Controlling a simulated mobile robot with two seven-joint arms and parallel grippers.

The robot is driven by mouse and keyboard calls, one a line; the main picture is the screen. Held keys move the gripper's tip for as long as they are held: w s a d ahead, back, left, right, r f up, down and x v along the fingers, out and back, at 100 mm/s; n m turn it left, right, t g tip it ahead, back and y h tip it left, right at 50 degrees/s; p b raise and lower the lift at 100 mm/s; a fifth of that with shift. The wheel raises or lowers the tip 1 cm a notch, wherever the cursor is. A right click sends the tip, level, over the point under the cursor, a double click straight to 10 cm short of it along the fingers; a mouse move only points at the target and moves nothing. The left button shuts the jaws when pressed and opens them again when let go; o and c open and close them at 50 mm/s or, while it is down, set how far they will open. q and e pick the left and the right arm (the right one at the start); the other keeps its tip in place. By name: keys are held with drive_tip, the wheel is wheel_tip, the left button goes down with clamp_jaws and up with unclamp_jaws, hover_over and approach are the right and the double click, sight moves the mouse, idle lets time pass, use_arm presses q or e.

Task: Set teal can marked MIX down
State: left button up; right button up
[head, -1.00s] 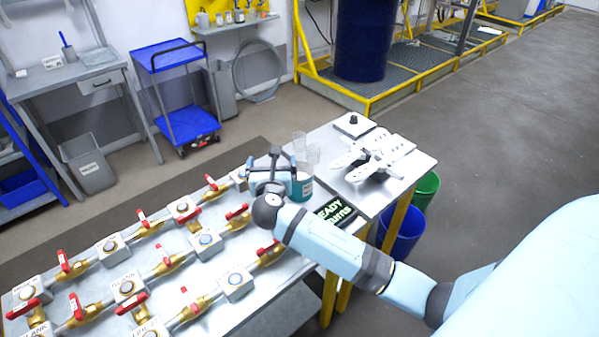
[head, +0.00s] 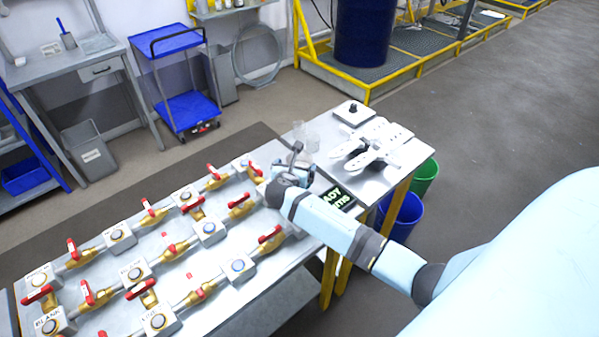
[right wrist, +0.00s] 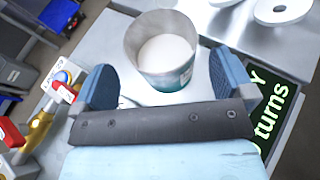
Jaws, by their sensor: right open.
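The teal can (right wrist: 165,58) shows in the right wrist view as an open-topped cup with a teal band low on its side and pale contents. It stands upright on the metal surface; its marking cannot be read. My right gripper (right wrist: 162,66) is open, with one blue finger on each side of the can and visible gaps between. In the head view my right gripper (head: 297,170) is over the near left part of the small table and hides most or all of the can. My left gripper is not in view.
Clear cups (head: 311,138) stand just behind the gripper. A pipe rack with red-handled valves (head: 240,205) fills the left. Blue (head: 402,215) and green (head: 425,178) bins stand below.

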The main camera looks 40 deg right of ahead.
sight(298, 162)
drive_tip(key=x, duration=0.4)
drive_tip(key=shift+d, duration=0.1)
drive_tip(key=c, duration=1.3)
drive_tip(key=shift+c, duration=0.2)
drive_tip(key=shift+r, duration=0.2)
